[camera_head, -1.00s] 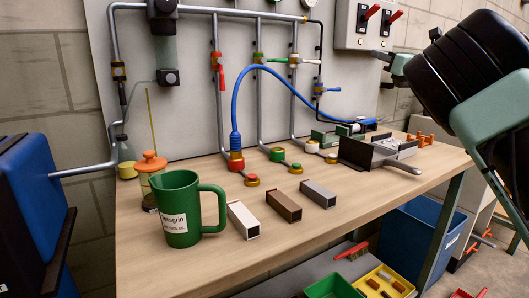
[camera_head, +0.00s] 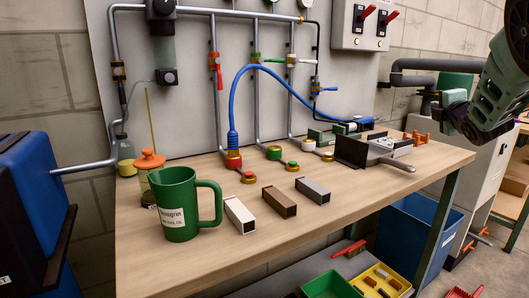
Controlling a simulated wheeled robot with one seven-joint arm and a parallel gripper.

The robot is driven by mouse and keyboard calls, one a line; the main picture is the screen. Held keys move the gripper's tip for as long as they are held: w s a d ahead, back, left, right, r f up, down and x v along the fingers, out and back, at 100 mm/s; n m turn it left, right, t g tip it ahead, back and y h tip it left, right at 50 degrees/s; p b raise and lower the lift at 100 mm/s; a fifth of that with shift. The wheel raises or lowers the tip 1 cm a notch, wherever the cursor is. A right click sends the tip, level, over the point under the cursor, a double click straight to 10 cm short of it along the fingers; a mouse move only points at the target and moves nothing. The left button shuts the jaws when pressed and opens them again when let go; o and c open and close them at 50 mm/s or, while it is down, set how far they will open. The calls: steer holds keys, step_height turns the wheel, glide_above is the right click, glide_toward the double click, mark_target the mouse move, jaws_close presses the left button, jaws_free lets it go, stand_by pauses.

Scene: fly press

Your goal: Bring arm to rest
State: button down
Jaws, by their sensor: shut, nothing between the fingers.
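My arm shows at the right edge, its dark and green link reaching in from the upper right. My gripper (camera_head: 440,104) is at the end of it, small and partly hidden behind the wrist. It is in the air to the right of the workbench (camera_head: 330,235), apart from everything on it. It is shut and holds nothing that I can see.
A blue hose (camera_head: 238,92) arcs by the pipe panel. A blue bin (camera_head: 412,235) stands under the bench's right end.

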steer(key=s+a+f+m+g, duration=0.4)
steer(key=s+f+m+g, duration=0.3)
steer(key=s+f+m, duration=0.6)
steer(key=s+a+f+m+g+y, duration=0.1)
steer(key=s+a+f+m+g, duration=0.2)
steer(key=s, duration=0.5)
steer(key=s+a+f+m+g+y, duration=0.1)
steer(key=s+a+f+g, duration=0.1)
steer(key=s+a+f, duration=0.45)
steer(key=s+a+f+m+g+y, duration=0.1)
steer(key=s+a+m+g, duration=0.15)
steer(key=s, duration=0.65)
steer(key=s+a+f+n+g+b, duration=0.2)
steer(key=s+a+f+n+b, duration=0.3)
steer(key=a, duration=0.4)
steer(key=s+a+f+n+g+b, duration=0.1)
steer(key=s+a+f+n+b, duration=0.3)
steer(key=s+a, duration=0.5)
step_height(320, 180, up, 26)
steer(key=w+p, duration=0.1)
steer(key=p, duration=2.2)
steer(key=shift+w+a+m+y+p, duration=0.15)
steer(key=shift+a+m+y+p, duration=0.15)
steer(key=shift+m, duration=0.05)
